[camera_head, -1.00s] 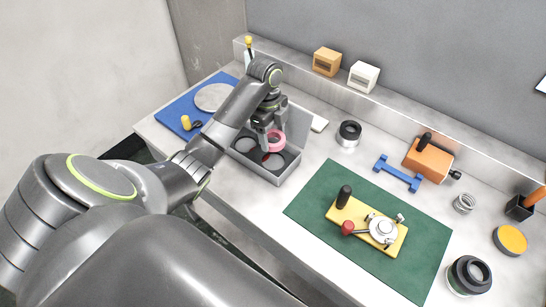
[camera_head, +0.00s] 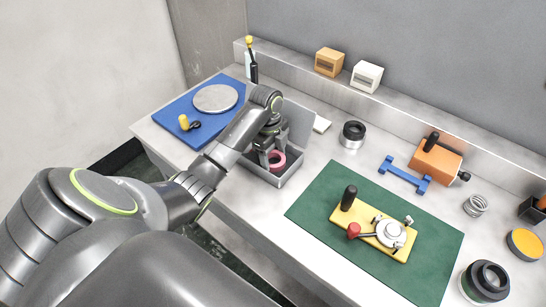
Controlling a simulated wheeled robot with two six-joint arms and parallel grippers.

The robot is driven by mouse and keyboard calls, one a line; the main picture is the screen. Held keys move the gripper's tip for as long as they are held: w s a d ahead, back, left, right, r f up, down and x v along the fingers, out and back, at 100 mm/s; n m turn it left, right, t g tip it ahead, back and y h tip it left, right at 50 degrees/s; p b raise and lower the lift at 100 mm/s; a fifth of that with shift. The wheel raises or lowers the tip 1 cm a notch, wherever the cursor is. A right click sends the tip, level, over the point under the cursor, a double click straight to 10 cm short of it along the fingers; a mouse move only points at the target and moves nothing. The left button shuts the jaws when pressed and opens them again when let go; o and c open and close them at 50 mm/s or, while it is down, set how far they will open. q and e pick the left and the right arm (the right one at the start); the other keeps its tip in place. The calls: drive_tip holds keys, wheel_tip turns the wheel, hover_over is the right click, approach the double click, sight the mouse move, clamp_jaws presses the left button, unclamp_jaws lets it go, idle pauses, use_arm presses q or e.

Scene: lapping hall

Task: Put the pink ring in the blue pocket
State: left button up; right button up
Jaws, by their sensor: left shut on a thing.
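The pink ring (camera_head: 278,161) is between the fingers of my left gripper (camera_head: 270,160), low over or inside the grey open box (camera_head: 288,178). I cannot tell whether the ring touches the floor of the box. My left gripper is shut on the ring. My arm and gripper cover most of the inside of the box, so its pockets, the blue one included, cannot be made out. My right gripper is not in view.
A blue mat (camera_head: 170,117) with a grey disc (camera_head: 216,98) lies behind the box on the left. A green mat (camera_head: 330,185) with a yellow clamp fixture (camera_head: 400,252) lies to the right. A black-topped ring (camera_head: 353,134) stands near the box's right side.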

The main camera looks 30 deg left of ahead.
use_arm(q)
drive_tip(key=shift+s+f, duration=0.2)
drive_tip(key=shift+f, duration=0.2)
drive_tip(key=o, duration=1.2)
drive_tip(key=shift+d+f, duration=0.1)
drive_tip(key=shift+w+r, duration=0.1)
drive_tip(key=shift+r, duration=0.4)
drive_tip(key=r, duration=0.3)
drive_tip(key=shift+w+a+r, duration=0.1)
drive_tip(key=shift+w+a, duration=0.1)
drive_tip(key=shift+a, duration=0.2)
wheel_tip(320, 180, up, 8)
drive_tip(key=p, duration=0.6)
drive_tip(key=shift+a+p, duration=0.3)
drive_tip(key=shift+a, duration=0.1)
